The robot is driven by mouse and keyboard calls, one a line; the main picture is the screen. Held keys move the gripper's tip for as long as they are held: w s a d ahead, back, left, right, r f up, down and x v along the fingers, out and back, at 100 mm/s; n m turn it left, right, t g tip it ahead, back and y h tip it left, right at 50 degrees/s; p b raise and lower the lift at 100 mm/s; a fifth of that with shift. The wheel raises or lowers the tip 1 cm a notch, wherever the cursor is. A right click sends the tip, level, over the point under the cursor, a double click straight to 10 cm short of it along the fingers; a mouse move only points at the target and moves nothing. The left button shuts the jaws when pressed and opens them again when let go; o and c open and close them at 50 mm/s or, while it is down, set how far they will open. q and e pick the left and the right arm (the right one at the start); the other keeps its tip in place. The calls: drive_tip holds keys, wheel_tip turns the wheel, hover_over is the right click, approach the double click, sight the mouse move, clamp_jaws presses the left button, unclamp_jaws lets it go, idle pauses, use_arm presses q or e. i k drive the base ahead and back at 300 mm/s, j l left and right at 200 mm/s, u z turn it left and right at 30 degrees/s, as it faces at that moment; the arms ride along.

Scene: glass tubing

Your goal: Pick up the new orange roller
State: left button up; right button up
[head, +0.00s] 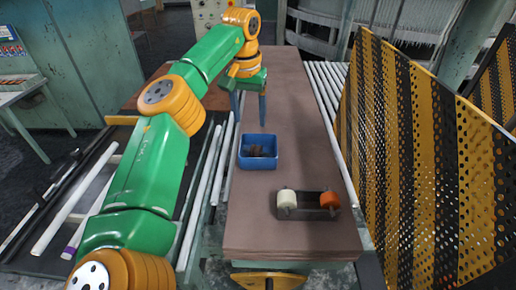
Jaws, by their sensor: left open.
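An orange roller (329,200) sits at the right end of a dark holder (308,213) near the front of the brown table. A white roller (287,199) sits at the holder's left end. My left gripper (249,108) points down over the table, behind the blue bin, well apart from the orange roller. Its two fingers are spread, with nothing between them. My right gripper is not in view.
A blue bin (258,164) with dark pieces inside stands between the left gripper and the holder. The brown table (300,130) is clear to the right of the bin. Glass tubes (222,164) lie along its left side. A yellow-black perforated guard (400,170) stands at the right.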

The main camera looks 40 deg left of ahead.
sight(330, 201)
drive_tip(key=k+l, duration=0.2)
drive_tip(key=k, duration=0.3)
drive_tip(key=k+l, duration=0.25)
drive_tip(key=k, duration=0.2)
